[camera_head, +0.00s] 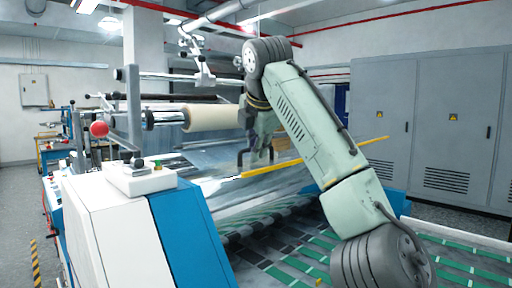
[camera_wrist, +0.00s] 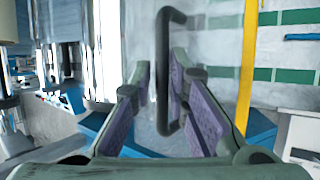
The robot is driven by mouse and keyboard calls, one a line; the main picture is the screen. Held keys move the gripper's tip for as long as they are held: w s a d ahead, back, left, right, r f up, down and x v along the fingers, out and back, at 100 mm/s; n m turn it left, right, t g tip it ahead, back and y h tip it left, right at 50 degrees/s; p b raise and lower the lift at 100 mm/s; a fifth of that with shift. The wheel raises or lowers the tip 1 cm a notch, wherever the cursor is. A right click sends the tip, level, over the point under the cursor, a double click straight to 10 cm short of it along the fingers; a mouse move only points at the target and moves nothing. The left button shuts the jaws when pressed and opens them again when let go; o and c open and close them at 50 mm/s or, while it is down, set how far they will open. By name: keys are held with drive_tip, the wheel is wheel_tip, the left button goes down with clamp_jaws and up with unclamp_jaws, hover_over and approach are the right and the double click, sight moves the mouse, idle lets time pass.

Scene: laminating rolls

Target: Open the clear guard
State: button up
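The clear guard (camera_wrist: 220,75) is a see-through, hazy panel that fills the middle of the wrist view. A yellow bar (camera_wrist: 247,70) runs beside it, and this bar also shows in the head view (camera_head: 325,153). A dark bent handle (camera_wrist: 162,60) stands out from the panel. My gripper (camera_wrist: 161,68) has its two purple-padded fingers on either side of the handle, with some gap visible between them. Contact with the handle is hard to judge. In the head view my gripper (camera_head: 255,157) hangs down at the guard area, and the handle there is hard to make out.
A cream roll (camera_head: 210,117) sits on a shaft behind my gripper. A white and blue machine housing (camera_head: 120,220) stands at front left, with a red ball knob (camera_head: 99,129) behind it. A belt with green strips (camera_head: 300,258) lies below my arm. Grey cabinets (camera_head: 430,120) stand at right.

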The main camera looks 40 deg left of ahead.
drive_tip(key=shift+o, duration=1.3)
drive_tip(key=shift+d+r, duration=0.1)
drive_tip(key=shift+v, duration=3.75)
